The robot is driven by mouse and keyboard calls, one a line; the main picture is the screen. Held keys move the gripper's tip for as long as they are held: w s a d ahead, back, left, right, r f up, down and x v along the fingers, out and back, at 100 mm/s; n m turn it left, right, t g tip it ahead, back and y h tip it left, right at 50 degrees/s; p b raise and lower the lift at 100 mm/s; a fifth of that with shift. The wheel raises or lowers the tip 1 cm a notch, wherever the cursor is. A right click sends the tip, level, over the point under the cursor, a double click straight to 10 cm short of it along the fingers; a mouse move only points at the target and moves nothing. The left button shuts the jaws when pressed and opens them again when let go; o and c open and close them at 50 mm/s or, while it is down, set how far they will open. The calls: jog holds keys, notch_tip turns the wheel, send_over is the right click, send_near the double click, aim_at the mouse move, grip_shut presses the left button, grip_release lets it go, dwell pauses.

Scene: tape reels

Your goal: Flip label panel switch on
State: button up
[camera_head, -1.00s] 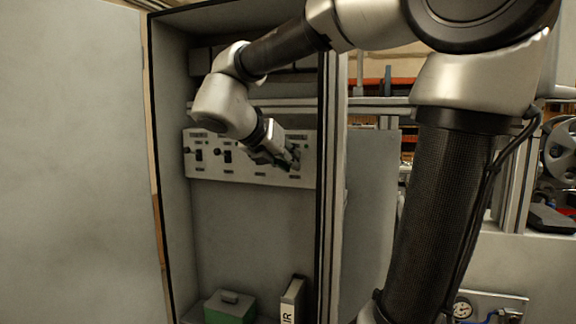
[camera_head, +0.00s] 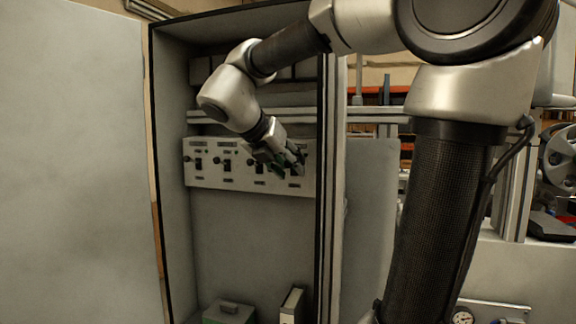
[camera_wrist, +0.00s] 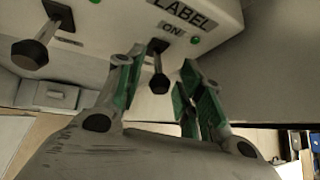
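The grey-white switch panel (camera_head: 225,183) is mounted inside the open cabinet, with several black switches in a row. The label switch (camera_wrist: 158,82) is a black lever below the words LABEL and ON in the wrist view. A green lamp (camera_wrist: 195,41) sits beside the ON mark. My gripper (camera_head: 298,163) is at the right end of the panel in the head view. In the wrist view its green-padded fingers are apart, with the lever showing between them. I cannot tell whether a finger touches the lever, or which way it is set.
A neighbouring switch (camera_wrist: 30,52) is left of my gripper in the wrist view. The cabinet's right frame (camera_head: 325,200) stands close to my gripper. A green box (camera_head: 228,312) and a white binder (camera_head: 292,304) are low in the cabinet. The space below the panel is clear.

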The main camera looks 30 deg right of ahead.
jog(key=v, duration=1.2)
dwell(0.4)
